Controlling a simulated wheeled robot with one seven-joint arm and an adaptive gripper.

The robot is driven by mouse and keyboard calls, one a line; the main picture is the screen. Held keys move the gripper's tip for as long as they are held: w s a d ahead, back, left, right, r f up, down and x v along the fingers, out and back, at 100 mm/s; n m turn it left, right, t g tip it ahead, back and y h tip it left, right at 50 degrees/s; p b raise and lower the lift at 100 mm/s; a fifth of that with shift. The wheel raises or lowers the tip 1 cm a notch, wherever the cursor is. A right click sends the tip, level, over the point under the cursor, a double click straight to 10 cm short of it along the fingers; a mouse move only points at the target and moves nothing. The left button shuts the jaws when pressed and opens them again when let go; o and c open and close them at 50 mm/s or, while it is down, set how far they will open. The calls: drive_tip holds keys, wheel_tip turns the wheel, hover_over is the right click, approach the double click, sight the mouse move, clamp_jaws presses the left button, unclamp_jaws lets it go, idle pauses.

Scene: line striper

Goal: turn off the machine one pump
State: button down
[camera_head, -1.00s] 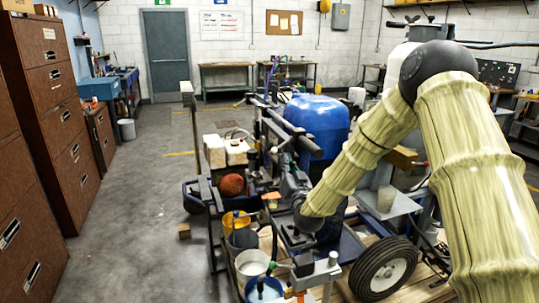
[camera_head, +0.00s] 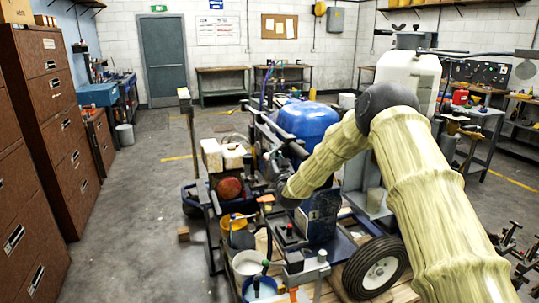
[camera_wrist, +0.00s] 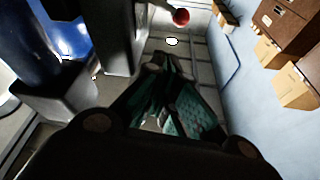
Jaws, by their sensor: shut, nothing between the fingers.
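The line striper machine fills the middle of the head view, with a blue rounded tank (camera_head: 305,120) and a tall white tank (camera_head: 408,80). A dark blue panel (camera_head: 318,215) with a small white mark, possibly a number one, faces the camera below my arm. A dark box with a small red part on top (camera_head: 290,232) sits left of it. I cannot tell which part is the pump's switch. In the wrist view my gripper (camera_wrist: 168,72) is shut and empty, with blue tank surface (camera_wrist: 45,35) at left.
A black wheel (camera_head: 376,268) and buckets, one white (camera_head: 250,263), stand low at the front. Brown cabinets (camera_head: 45,100) line the left wall. A red round thing (camera_wrist: 181,17) shows in the wrist view.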

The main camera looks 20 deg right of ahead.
drive_tip(key=shift+w+a+f+n, duration=0.15)
drive_tip(key=shift+w+a+f, duration=0.15)
drive_tip(key=shift+f, duration=0.2)
drive_tip(key=shift+w+a+f+n, duration=0.15)
drive_tip(key=shift+w+a+f, duration=0.05)
drive_tip(key=shift+w+f, duration=0.2)
drive_tip(key=shift+d+f, duration=0.1)
drive_tip(key=shift+s+a+n+y+b, duration=0.1)
drive_tip(key=shift+a+n+y+b, duration=0.1)
drive_tip(key=shift+n+y+b, duration=0.25)
